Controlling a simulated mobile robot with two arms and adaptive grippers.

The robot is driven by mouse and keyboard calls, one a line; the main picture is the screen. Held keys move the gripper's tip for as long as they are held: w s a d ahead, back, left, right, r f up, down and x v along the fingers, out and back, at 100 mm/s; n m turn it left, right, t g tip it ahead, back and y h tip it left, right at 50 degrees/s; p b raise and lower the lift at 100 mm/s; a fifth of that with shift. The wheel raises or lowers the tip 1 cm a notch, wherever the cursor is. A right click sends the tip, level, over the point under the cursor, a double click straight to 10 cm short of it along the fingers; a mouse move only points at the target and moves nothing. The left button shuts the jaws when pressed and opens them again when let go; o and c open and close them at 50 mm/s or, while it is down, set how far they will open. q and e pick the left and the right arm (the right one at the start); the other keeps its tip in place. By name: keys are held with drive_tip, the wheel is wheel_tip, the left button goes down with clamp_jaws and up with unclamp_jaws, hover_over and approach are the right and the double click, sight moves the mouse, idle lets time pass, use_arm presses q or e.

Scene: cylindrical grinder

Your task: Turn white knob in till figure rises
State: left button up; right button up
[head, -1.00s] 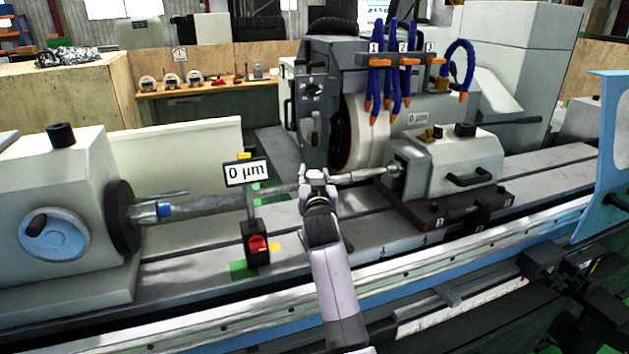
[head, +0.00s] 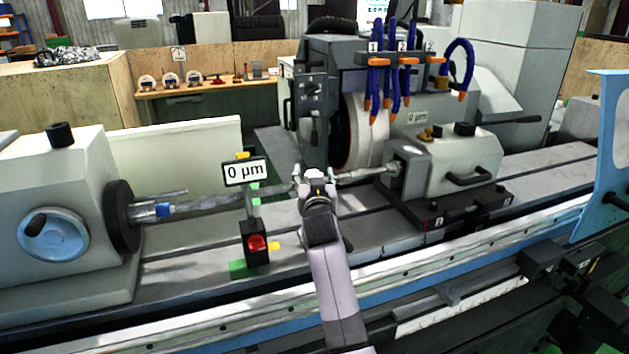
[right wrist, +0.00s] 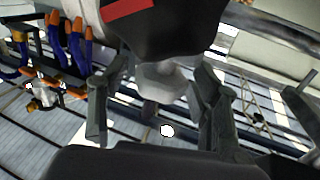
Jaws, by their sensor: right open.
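My right gripper (head: 314,178) is in front of the grinding wheel, beside the long workpiece bar. In the right wrist view its two dark fingers (right wrist: 158,112) stand apart. A pale whitish knob (right wrist: 163,82) shows between them, under a black body with a red stripe (right wrist: 128,10). I cannot tell whether the fingers touch it. In the head view my gripper hides the knob. A white display (head: 245,171) on the gauge stand reads "0 µm". My left gripper is not in view.
The grinding wheel (head: 367,130) is close behind my gripper. The gauge stand (head: 254,243) with a red button is to its left. The headstock (head: 60,180) is at the far left, the tailstock (head: 455,160) to the right. Blue coolant hoses (head: 388,75) hang above.

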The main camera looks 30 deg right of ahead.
drive_tip(key=v, duration=1.2)
idle(1.7)
